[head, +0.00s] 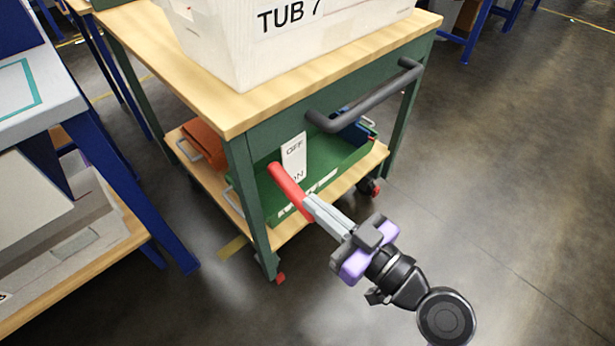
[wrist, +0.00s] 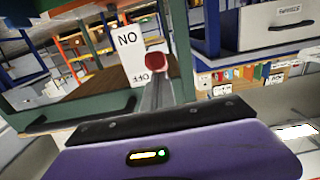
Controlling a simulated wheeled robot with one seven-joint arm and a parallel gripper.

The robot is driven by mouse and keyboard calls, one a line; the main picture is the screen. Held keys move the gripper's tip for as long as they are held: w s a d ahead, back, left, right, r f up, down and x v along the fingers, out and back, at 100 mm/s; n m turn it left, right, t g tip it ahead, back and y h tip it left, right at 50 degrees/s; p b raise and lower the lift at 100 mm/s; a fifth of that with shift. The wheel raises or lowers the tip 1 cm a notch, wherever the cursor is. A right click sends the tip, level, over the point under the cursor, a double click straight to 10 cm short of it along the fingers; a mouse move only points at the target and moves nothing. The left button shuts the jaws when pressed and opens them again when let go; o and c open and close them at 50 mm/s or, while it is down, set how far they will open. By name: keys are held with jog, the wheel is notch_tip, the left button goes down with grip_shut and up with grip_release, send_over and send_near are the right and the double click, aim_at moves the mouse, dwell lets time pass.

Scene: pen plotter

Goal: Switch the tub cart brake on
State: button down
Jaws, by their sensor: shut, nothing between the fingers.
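The tub cart (head: 250,118) is a green-framed cart with a wooden top. A white plate (head: 295,150) marked OFF above and ON below hangs at its near end; the plate shows upside down in the wrist view (wrist: 130,45). The red brake lever (head: 287,185) crosses the plate's lower left side and partly covers the word ON. Its red end also shows in the wrist view (wrist: 155,62). My gripper (head: 309,203) is shut and empty, its fingertips at the lever's lower end. I cannot tell whether they touch it.
A white tub (head: 290,50) marked TUB 7 stands on the cart top. A dark handle bar (head: 365,100) juts out above my gripper. A green tray (head: 325,180) sits on the lower shelf. A blue-legged bench (head: 160,215) stands at left. The floor (head: 500,190) at right is clear.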

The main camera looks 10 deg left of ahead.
jog(key=shift+a+f+b, duration=0.1)
jog(key=shift+f+b, duration=0.7)
jog(key=shift+f, duration=0.4)
jog(key=r+v, duration=0.1)
jog(key=v, duration=0.6)
jog(key=shift+s+d+p, duration=0.2)
jog(key=shift+d+p, duration=0.15)
jog(key=shift+r, duration=0.15)
